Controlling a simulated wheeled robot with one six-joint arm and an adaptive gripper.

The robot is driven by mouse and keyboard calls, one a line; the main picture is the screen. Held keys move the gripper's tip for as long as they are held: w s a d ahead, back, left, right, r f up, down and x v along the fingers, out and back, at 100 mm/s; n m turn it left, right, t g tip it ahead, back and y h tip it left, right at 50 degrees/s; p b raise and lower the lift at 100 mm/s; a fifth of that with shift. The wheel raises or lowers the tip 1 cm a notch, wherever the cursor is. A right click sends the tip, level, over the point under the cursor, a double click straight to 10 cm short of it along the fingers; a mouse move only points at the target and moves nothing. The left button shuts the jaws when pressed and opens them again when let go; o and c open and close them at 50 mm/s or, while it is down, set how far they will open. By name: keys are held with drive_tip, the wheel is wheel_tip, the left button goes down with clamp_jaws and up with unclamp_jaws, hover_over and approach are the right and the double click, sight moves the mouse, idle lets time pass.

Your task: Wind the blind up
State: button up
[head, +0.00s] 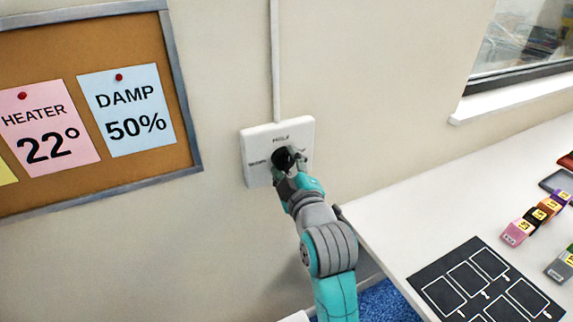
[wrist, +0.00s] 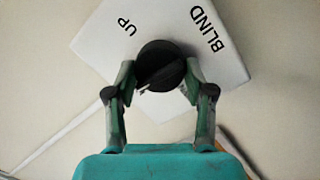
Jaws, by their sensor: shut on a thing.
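A white switch plate (head: 262,142) is fixed to the wall at the centre of the head view, and a black round knob (head: 282,158) sits in its middle. In the wrist view the plate (wrist: 95,32) shows the words UP and BLIND, and the knob (wrist: 161,62) lies between my two fingers. My gripper (head: 287,170) is shut on the knob, one finger on each side, and it also shows in the wrist view (wrist: 160,78). The fingers hide part of the knob's edge. The wrist view is turned relative to the plate. The blind itself cannot be made out.
A cork board (head: 95,75) with pinned notes hangs left of the plate. A white conduit (head: 275,60) runs up from the plate. A white table (head: 400,200) at the right holds a black mat (head: 440,289) and several small coloured blocks. A window (head: 525,40) with a sill is above it.

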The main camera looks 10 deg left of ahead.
drive_tip(key=m, duration=0.3)
drive_tip(key=shift+m+g, duration=0.3)
drive_tip(key=m, duration=0.4)
drive_tip(key=shift+r+g, duration=0.1)
drive_tip(key=shift+g, duration=0.3)
drive_tip(key=m, duration=0.4)
drive_tip(key=shift+w+d+g+y, duration=0.1)
drive_tip(key=shift+d+g+y, duration=0.05)
drive_tip(key=shift+g+y, duration=0.2)
drive_tip(key=shift+m+g+y, duration=0.25)
drive_tip(key=shift+m+y, duration=0.1)
drive_tip(key=shift+m, duration=1.65)
drive_tip(key=o, duration=1.2)
drive_tip(key=shift+d, duration=0.1)
drive_tip(key=v, duration=1.2)
drive_tip(key=shift+r, duration=0.1)
